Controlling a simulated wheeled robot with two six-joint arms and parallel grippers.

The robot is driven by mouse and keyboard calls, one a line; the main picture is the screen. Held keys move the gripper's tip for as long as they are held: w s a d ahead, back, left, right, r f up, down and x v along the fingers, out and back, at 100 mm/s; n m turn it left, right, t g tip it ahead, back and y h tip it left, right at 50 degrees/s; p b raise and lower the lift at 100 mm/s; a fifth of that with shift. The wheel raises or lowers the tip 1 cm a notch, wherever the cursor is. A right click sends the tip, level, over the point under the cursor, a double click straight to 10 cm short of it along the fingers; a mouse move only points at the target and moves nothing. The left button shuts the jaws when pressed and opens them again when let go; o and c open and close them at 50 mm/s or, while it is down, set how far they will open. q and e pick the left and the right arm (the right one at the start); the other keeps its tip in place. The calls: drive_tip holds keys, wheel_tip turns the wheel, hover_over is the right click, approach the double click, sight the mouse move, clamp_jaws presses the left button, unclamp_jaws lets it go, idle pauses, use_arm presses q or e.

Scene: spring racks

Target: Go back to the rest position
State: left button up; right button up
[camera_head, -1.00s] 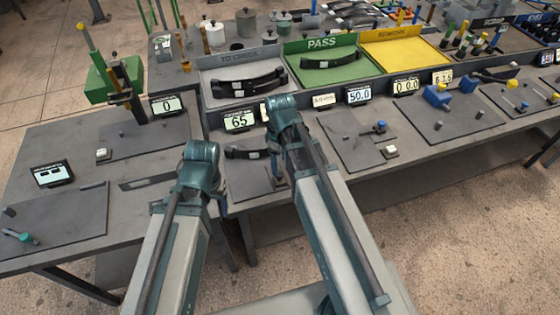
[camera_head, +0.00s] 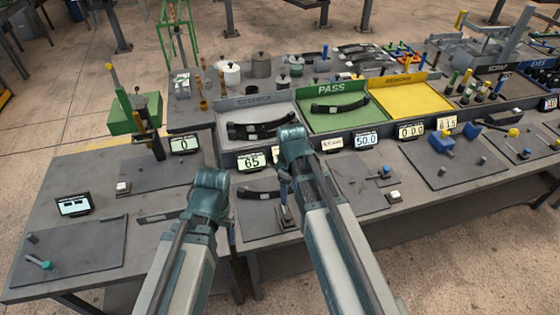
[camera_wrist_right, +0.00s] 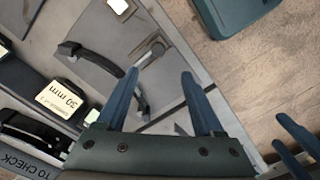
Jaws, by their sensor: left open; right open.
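My right gripper (camera_wrist_right: 163,100) is open and empty in the right wrist view, its two blue fingers apart above a grey mat. In the head view my right arm's wrist hides most of that gripper. My left gripper (camera_wrist_right: 297,135) shows at the right edge of the right wrist view as blue fingers spread apart with nothing between them. In the head view it is mostly hidden behind its wrist. A dark curved leaf spring (camera_head: 258,193) lies on the mat by the "65" display, and it also shows in the right wrist view (camera_wrist_right: 98,60), partly behind a finger.
The TO CHECK tray (camera_head: 228,110) and green PASS tray (camera_head: 375,118) hold dark leaf springs. The yellow tray (camera_head: 410,100) looks empty. Several small displays line the bench, including "65" (camera_head: 252,161). A green stand (camera_head: 135,113) is at the left. Floor is clear in front.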

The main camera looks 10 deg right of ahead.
drive_tip(key=s+a+f+m+h+b, duration=0.1)
drive_tip(key=s+a+f+m+b, duration=0.4)
drive_tip(key=s+a, duration=0.5)
drive_tip(key=shift+s+a+f+m+b, duration=0.3)
drive_tip(key=shift+s+f+b, duration=0.1)
drive_tip(key=shift+f+b, duration=0.4)
